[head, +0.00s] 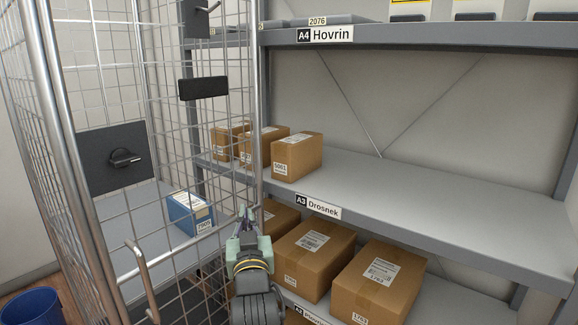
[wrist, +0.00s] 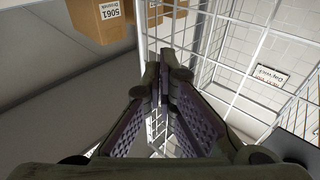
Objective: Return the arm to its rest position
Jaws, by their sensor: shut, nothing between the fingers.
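My gripper (head: 247,215) is in the lower middle of the head view, in front of the shelf rack and beside the right edge of the wire cage. Its fingers point up and away from me. In the wrist view my gripper (wrist: 162,75) fills the middle, with its fingers together and nothing between them. My forearm runs down to the bottom edge of the head view.
The wire cage (head: 262,120) stands close on the left, with a blue box (head: 190,212) inside. The shelf labelled A3 Drosnek (head: 400,195) holds several cartons (head: 297,156) at its left. Larger cartons (head: 377,284) sit below. A blue bin (head: 30,308) stands lower left.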

